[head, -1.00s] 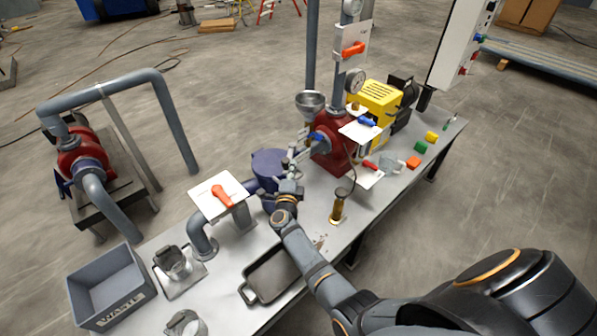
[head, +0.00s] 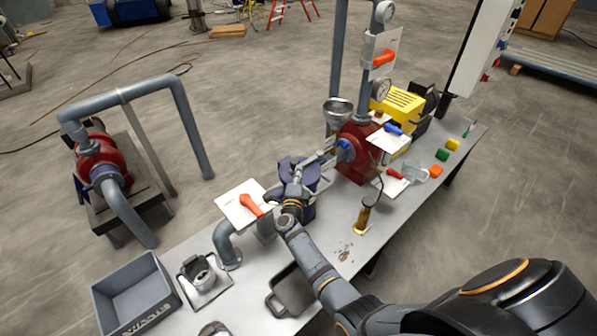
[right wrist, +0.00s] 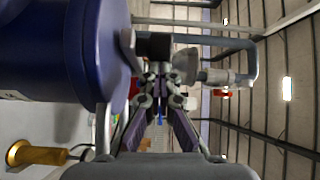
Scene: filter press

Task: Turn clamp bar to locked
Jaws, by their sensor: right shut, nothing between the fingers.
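The dark blue round vessel (head: 309,207) of the filter press stands on the bench beside the red housing (head: 354,166). A grey metal bar (head: 318,163) runs across its top toward the red housing; it looks like the clamp bar, but I cannot tell its lock position. My right gripper (head: 298,180) is at the vessel's near top side, partly covering it. In the right wrist view, my right gripper's fingers (right wrist: 157,82) are closed together and empty, with the blue vessel (right wrist: 65,50) close on the left. Grey metal fittings (right wrist: 187,65) lie just beyond the fingertips; contact is unclear. My left gripper is not in view.
A white plate with an orange handle (head: 250,205) stands close left of my gripper. A brass-coloured cylinder (head: 363,216), a dark tray (head: 290,294) and a grey waste bin (head: 135,293) are on the bench (head: 250,268).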

